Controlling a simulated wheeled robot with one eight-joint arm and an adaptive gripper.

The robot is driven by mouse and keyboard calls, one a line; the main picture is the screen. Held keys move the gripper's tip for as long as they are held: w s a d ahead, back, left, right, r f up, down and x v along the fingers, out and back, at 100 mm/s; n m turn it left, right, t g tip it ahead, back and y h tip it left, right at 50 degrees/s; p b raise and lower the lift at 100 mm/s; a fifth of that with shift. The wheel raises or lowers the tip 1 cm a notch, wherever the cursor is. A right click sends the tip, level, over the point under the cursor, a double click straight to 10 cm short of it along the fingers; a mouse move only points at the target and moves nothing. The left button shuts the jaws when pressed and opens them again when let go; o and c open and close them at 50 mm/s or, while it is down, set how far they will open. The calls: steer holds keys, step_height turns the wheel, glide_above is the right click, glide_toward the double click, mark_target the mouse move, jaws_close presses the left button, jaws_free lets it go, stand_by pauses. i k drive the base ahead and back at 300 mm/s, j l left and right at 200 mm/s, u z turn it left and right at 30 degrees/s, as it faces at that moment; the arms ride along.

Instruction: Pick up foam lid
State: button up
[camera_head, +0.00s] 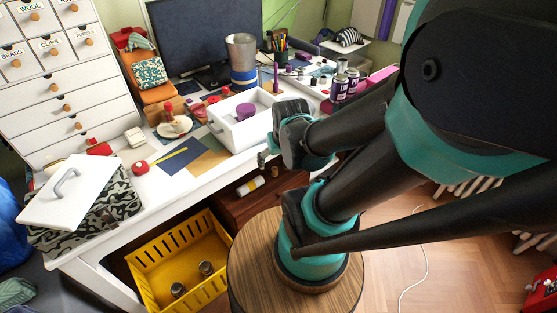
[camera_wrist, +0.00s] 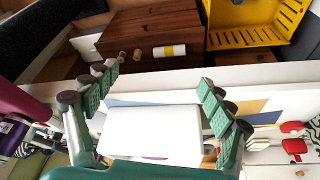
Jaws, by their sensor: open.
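A flat white lid with a grey handle (camera_head: 68,195) lies slightly tilted on a camouflage-patterned box (camera_head: 115,200) at the left end of the white desk; I take it for the foam lid. My gripper (camera_head: 268,155) is far to its right, by the desk's front edge, close to a white open box (camera_head: 222,137). In the wrist view my gripper (camera_wrist: 152,92) has its green-padded fingers spread wide. A plain white surface (camera_wrist: 155,133) shows between and beyond them, apparently the white box. I see no contact. The handled lid does not show in the wrist view.
A yellow crate (camera_head: 150,275) with dark jars stands on the floor below the desk, beside a round wooden stool (camera_head: 250,262). A white drawer cabinet (camera_head: 55,90) is behind the lid. Purple-labelled cans (camera_head: 340,85), a monitor (camera_head: 205,35) and small supplies crowd the desk.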

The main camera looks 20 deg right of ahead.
mark_target(64, 200)
steer(key=u, duration=1.55)
steer(key=z, duration=1.5)
steer(key=j+u, duration=0.1)
steer(key=u, duration=0.95)
